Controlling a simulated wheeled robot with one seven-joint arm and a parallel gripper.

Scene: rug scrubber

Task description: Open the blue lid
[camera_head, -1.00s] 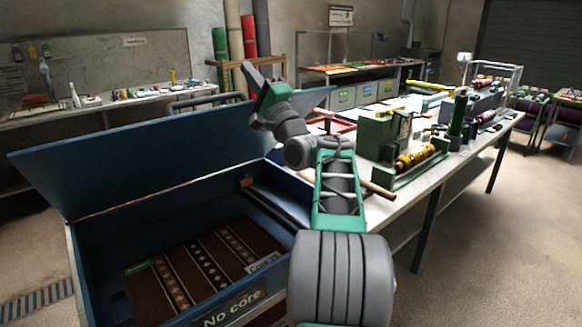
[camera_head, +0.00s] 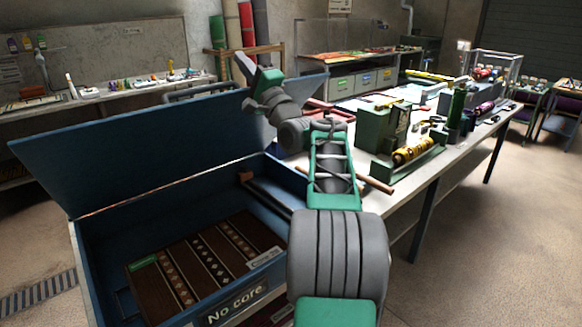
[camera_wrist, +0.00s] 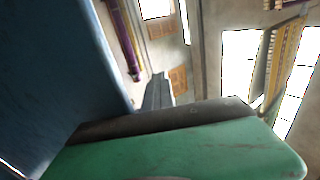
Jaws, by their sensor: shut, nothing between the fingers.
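The blue lid (camera_head: 150,150) stands raised, tilted back from the blue box (camera_head: 262,172), in the head view. The box's inside is exposed, with dark patterned panels (camera_head: 205,262) and a "No core" label (camera_head: 238,303). My gripper (camera_head: 241,64) is shut and empty, above the lid's upper edge towards its right end. In the wrist view the blue lid (camera_wrist: 55,70) fills the left side, close beside my gripper (camera_wrist: 158,92). I cannot tell whether they touch.
A long workbench (camera_head: 375,205) stands right of the box, with a green machine (camera_head: 382,133) and several tools on it. A shelf (camera_head: 120,98) with small items lies behind the lid. The floor (camera_head: 480,255) at the right is clear.

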